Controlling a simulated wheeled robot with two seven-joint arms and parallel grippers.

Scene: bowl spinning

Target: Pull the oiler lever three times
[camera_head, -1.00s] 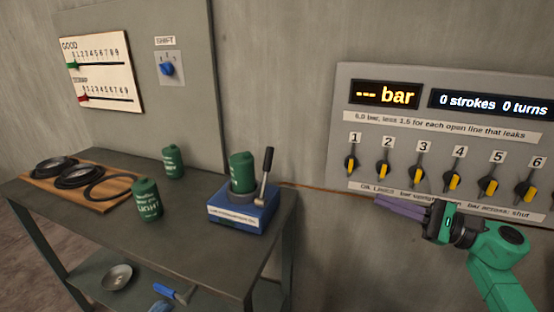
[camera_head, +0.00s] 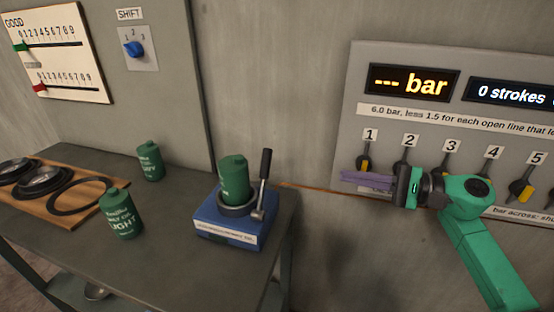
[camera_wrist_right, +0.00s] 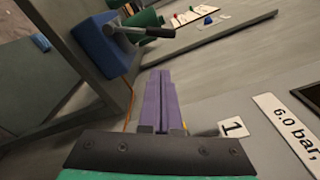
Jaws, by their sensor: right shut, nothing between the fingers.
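The oiler (camera_head: 232,222) is a blue box near the right end of the table, with a green can (camera_head: 234,178) seated upright in its top. Its lever (camera_head: 263,180) has a black handle and stands nearly upright on the box's right side. In the right wrist view the lever (camera_wrist_right: 150,31) shows at the top, ahead of the fingertips. My right gripper (camera_head: 345,178) has purple fingers, shut and empty, pointing left in front of the wall panel, to the right of the lever and apart from it. The fingers also show in the right wrist view (camera_wrist_right: 159,80). My left gripper is not in view.
The wall panel (camera_head: 357,70) reads "--- bar" and "0 strokes", with numbered yellow-marked valve knobs below. Two loose green cans (camera_head: 121,213) (camera_head: 150,161) stand on the table (camera_head: 165,255). A wooden board (camera_head: 45,208) with dark rings lies at left. A blue SHIFT knob (camera_head: 133,49) is above.

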